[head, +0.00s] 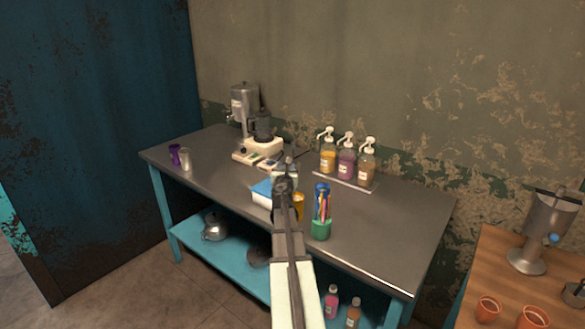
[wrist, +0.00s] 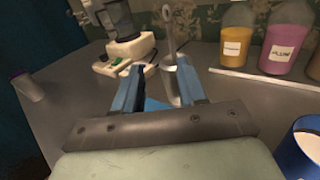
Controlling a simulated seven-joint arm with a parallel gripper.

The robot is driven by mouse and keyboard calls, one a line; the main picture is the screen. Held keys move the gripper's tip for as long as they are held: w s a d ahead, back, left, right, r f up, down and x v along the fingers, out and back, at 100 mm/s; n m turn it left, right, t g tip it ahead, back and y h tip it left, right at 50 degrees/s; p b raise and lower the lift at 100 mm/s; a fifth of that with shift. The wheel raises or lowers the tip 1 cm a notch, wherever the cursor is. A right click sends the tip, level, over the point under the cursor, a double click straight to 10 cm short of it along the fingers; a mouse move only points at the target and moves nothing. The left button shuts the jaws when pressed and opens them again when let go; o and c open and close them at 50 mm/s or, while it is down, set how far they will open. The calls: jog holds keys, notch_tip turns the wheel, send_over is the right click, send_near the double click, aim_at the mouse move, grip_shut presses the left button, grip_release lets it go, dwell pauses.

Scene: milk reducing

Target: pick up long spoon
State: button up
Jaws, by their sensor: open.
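The long spoon (wrist: 169,38) stands upright with its looped handle end up, in a grey metal cup (wrist: 169,84) in the wrist view. In the head view a thin grey shaft that looks like the spoon (head: 289,162) rises just beyond my gripper (head: 287,183). In the wrist view my gripper (wrist: 158,74) is open, with its two blue fingers apart. The cup and spoon show between and beyond the fingertips, nearer the right one. I cannot tell whether they touch. The cup's lower part is partly hidden by the right finger.
Pump bottles (head: 346,162) stand on a tray at the back right of the metal table (head: 400,225). A blender (head: 263,135) stands behind the spoon. A blue-and-white box (head: 262,193), a yellow cup (head: 298,205) and a straw holder (head: 321,225) stand close to my arm.

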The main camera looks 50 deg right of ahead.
jog(key=shift+s+d, duration=0.5)
jog(key=shift+d, duration=0.1)
jog(key=x, duration=1.3)
jog(key=shift+d+r, duration=0.1)
jog(key=shift+d, duration=0.3)
jog(key=shift+s, duration=0.1)
jog(key=shift+c, duration=0.5)
grip_shut()
